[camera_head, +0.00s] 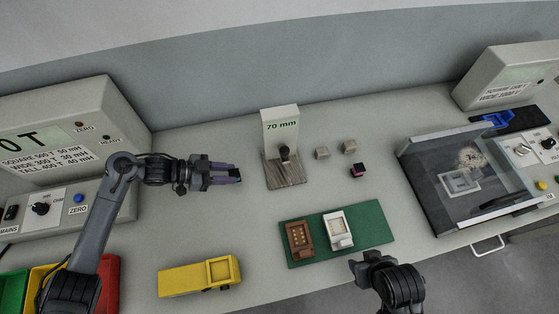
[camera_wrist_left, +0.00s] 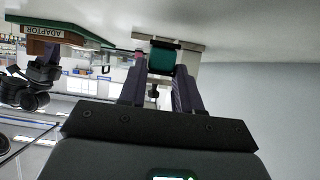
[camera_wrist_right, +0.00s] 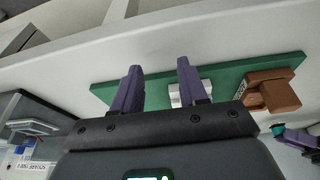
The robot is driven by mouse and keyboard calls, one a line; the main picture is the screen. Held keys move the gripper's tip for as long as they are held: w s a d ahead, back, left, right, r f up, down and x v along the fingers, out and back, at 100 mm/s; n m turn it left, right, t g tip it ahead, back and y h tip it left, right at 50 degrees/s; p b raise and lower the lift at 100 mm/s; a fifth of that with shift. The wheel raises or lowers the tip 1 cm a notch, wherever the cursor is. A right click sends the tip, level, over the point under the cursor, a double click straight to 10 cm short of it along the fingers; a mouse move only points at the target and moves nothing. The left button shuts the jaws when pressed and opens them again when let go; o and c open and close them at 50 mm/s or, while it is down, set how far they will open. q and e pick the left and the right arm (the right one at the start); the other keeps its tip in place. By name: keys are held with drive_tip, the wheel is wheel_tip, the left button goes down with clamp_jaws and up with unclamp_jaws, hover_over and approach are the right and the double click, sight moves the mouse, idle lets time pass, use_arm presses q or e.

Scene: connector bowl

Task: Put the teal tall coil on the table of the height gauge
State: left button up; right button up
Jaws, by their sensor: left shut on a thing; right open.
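My left gripper (camera_head: 226,174) is shut on a small part that looks dark in the head view. In the left wrist view the part is the teal tall coil (camera_wrist_left: 161,60), with dark ends, held between the fingertips (camera_wrist_left: 160,82). The height gauge (camera_head: 281,130), a pale post reading 70 mm, stands to the right of this gripper. Its grey table (camera_head: 286,174) is at the foot, below a dark plunger (camera_head: 284,153). The coil is left of the gauge and apart from it. My right gripper (camera_head: 371,262) is open and empty near the front edge; its fingers show in the right wrist view (camera_wrist_right: 160,85).
A green mat (camera_head: 365,230) carries a brown block (camera_head: 299,238) and a white block (camera_head: 338,230). A yellow tray (camera_head: 190,279) is at front left; a glass-lidded box (camera_head: 425,195) is at right.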

use_arm(q)
drive_tip(key=d, duration=0.3)
drive_tip(key=w+d, duration=0.1)
drive_tip(key=d, duration=0.3)
drive_tip(key=w+d, duration=0.1)
drive_tip(key=d, duration=0.3)
use_arm(e)
drive_tip(key=shift+d, duration=0.2)
use_arm(q)
drive_tip(key=d, duration=0.2)
drive_tip(key=w+d, duration=0.1)
drive_tip(key=d, duration=0.1)
drive_tip(key=shift+d, duration=0.25)
drive_tip(key=shift+f, duration=0.3)
use_arm(e)
drive_tip(key=shift+f, duration=0.1)
use_arm(q)
drive_tip(key=shift+a, duration=0.1)
use_arm(e)
drive_tip(key=shift+a, duration=0.1)
use_arm(q)
drive_tip(key=shift+f, duration=0.1)
drive_tip(key=o, duration=1)
drive_tip(key=shift+o, duration=0.2)
